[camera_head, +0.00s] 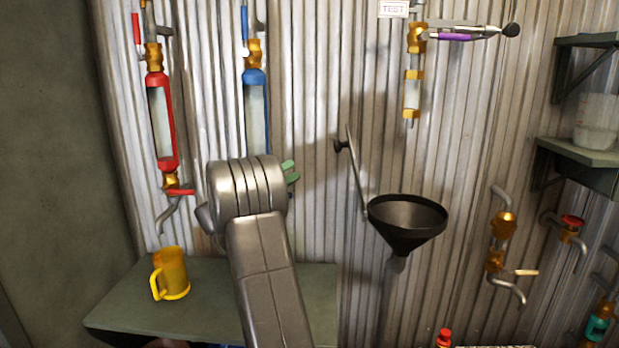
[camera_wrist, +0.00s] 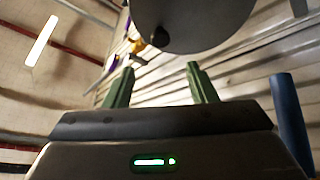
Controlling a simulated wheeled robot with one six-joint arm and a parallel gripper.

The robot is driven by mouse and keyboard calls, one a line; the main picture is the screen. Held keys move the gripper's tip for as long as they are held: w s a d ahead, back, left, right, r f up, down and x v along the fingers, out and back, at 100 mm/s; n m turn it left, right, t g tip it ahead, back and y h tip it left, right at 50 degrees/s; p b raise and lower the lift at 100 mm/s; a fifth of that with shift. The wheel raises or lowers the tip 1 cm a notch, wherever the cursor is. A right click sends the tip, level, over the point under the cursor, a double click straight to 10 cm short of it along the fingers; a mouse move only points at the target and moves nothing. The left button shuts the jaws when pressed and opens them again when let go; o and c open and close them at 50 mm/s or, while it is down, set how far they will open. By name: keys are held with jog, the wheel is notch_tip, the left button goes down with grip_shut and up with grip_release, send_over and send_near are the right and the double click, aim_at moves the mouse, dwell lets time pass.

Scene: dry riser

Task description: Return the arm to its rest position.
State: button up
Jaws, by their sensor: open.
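My arm rises from the bottom of the head view, bent and raised before the corrugated wall. My gripper (camera_head: 291,173) is mostly hidden behind my arm there; only its green fingertips stick out to the right. In the wrist view my gripper (camera_wrist: 160,72) shows two green fingers spread apart, with nothing between them. Part of the blue-capped tube (camera_head: 255,100) is hidden behind my arm. A blue cylinder (camera_wrist: 290,120) is close to the right of the gripper in the wrist view.
A yellow mug (camera_head: 172,273) stands on the green shelf (camera_head: 215,325), left of my arm. A red-framed tube (camera_head: 160,120) hangs at left. A black funnel (camera_head: 407,220) is at right, below a brass valve with a purple handle (camera_head: 450,37). Wall shelves (camera_head: 580,152) are far right.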

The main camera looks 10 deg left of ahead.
jog(key=b+x, duration=0.2)
jog(key=x, duration=1.1)
jog(key=shift+s+d, duration=0.1)
jog(key=shift+d, duration=0.05)
